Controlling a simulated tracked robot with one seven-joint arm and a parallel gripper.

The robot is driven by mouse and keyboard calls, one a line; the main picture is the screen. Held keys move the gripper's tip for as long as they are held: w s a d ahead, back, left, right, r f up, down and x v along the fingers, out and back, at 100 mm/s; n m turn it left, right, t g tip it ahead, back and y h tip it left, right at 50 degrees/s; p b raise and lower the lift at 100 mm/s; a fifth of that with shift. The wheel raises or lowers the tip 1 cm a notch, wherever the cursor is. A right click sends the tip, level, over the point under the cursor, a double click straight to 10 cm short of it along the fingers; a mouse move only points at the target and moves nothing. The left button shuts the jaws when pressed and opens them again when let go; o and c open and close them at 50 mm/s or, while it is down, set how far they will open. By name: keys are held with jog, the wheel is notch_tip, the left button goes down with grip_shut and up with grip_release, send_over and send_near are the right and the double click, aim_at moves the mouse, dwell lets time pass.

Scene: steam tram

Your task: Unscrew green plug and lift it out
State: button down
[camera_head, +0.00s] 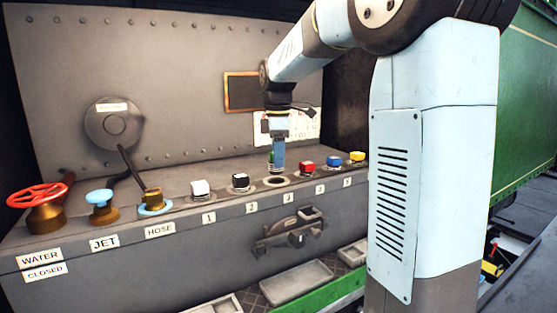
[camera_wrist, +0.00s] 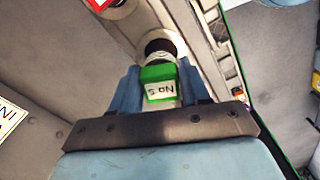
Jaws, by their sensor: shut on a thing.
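The green plug (camera_wrist: 158,74) is between the blue fingers of my gripper (camera_wrist: 158,86) in the wrist view, with a white label on its head. My gripper (camera_head: 278,165) is shut on it and points straight down. In the head view only a sliver of the green plug (camera_head: 270,157) shows beside the finger; the rest is hidden. Under it is a round socket (camera_head: 275,181) in the top of the grey box. The dark opening of the socket (camera_wrist: 160,46) shows past the plug, which appears raised above it.
White (camera_head: 200,188) and black (camera_head: 240,181) plugs stand to the left; red (camera_head: 307,165), blue (camera_head: 333,160) and yellow (camera_head: 357,156) plugs stand close on the right. A red valve wheel (camera_head: 40,195) is at far left. Grey trays (camera_head: 295,282) lie below the box front.

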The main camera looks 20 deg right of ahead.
jog(key=shift+r, duration=1.5)
